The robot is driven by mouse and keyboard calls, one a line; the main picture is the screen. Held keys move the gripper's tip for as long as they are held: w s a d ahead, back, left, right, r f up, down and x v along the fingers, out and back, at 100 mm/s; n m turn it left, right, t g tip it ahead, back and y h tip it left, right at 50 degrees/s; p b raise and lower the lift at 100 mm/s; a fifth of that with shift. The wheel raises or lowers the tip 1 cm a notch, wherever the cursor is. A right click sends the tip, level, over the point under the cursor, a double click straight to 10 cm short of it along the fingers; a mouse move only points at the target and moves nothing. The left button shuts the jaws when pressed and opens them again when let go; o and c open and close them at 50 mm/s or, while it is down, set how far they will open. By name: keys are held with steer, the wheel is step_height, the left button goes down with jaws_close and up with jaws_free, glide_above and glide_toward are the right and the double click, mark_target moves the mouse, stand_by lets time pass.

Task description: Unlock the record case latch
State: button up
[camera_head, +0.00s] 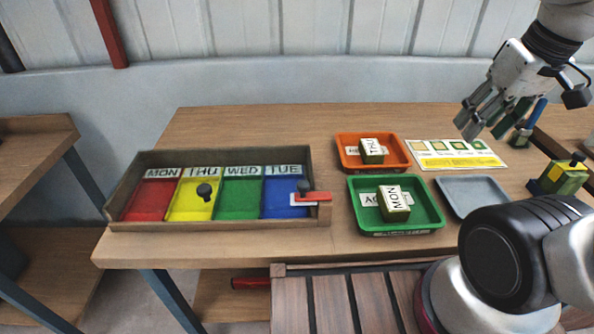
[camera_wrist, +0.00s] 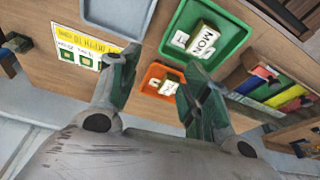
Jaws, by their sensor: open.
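The record case (camera_head: 141,226) is a wooden tray at the left of the table, with red, yellow, green and blue sections labelled MON, THU, WED and TUE. Its latch (camera_head: 312,197), a red bar, lies at the right edge near the blue section, with a dark knob (camera_head: 304,186) by its left end. A second dark knob (camera_head: 204,191) stands on the yellow section. My gripper (camera_head: 468,118) is open and empty at the upper right, well away from the latch. In the wrist view its open fingers (camera_wrist: 163,88) point over the trays, and the case's coloured sections (camera_wrist: 270,85) show at the right.
A green tray (camera_head: 437,221) holds a MON block (camera_head: 393,206). An orange tray (camera_head: 345,160) behind it holds a THU block (camera_head: 371,150). A grey tray (camera_head: 472,193) looks empty. A yellow-edged card (camera_head: 455,158) lies behind it. A green-yellow object (camera_head: 563,177) stands at right.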

steer(key=w+a+n, duration=0.1)
steer(key=a, duration=0.1)
steer(key=w+a+n+g, duration=0.1)
steer(key=w+a, duration=0.1)
steer(key=a, duration=0.1)
steer(key=w+a+f+g, duration=0.1)
steer(key=w+a, duration=0.1)
steer(key=shift+w+a+n, duration=0.25)
steer(key=shift+a+n, duration=0.15)
jaws_close()
steer(key=w+a+g+h, duration=0.1)
steer(key=w+a+g, duration=0.1)
steer(key=a, duration=1.2)
steer(key=w+a+n+g+h, duration=0.1)
steer(key=w+a+g, duration=0.1)
steer(key=a, duration=1.2)
steer(key=shift+w+f+g, duration=0.3)
steer(key=shift+w+f, duration=0.1)
steer(key=shift+w, duration=0.3)
